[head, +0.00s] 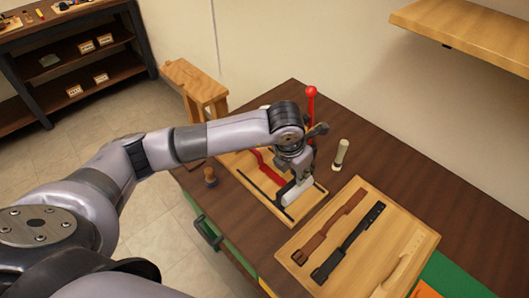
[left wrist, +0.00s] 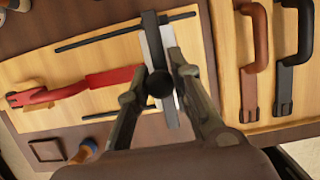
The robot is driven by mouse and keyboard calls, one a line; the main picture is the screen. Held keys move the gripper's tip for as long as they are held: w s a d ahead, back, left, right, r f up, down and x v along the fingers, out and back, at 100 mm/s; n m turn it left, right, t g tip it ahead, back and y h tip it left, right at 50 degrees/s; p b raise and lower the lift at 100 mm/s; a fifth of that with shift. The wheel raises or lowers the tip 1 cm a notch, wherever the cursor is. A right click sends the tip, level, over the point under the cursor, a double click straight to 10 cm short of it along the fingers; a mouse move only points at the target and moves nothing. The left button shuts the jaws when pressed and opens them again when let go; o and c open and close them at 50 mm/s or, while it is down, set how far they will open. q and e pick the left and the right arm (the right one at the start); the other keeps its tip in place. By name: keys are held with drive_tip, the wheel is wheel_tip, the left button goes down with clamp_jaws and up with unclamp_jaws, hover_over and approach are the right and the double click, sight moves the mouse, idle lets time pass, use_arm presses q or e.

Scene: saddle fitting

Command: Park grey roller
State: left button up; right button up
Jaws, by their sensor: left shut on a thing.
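My left gripper (head: 299,173) is over the shallow wooden tray (head: 315,199) on the brown workbench. In the left wrist view its fingers (left wrist: 160,78) are shut on a dark, round-ended part. A light and dark grey bar (left wrist: 157,40) runs under the fingertips, across the tray; it seems to be the grey roller, whose light grey end also shows in the head view (head: 291,193). I cannot tell whether it touches the tray. A red tool (left wrist: 60,92) and thin black rods (left wrist: 120,33) lie in the tray beside it. My right gripper is not in view.
A board (head: 407,235) with brown and black handled straps lies at the front right. The back right bench is clear.

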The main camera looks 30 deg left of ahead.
use_arm(q)
drive_tip(key=shift+s+d+b, duration=0.2)
drive_tip(key=shift+s+d, duration=0.1)
drive_tip(key=shift+d, duration=0.55)
drive_tip(key=shift+s+d+b, duration=0.15)
drive_tip(key=shift+s+d, duration=0.1)
drive_tip(key=shift+d, duration=0.55)
drive_tip(key=shift+d, duration=0.1)
drive_tip(key=shift+o, duration=0.2)
drive_tip(key=shift+s, duration=0.1)
drive_tip(key=o, duration=0.8)
drive_tip(key=shift+d, duration=0.3)
drive_tip(key=shift+a, duration=0.2)
drive_tip(key=shift+r, duration=0.1)
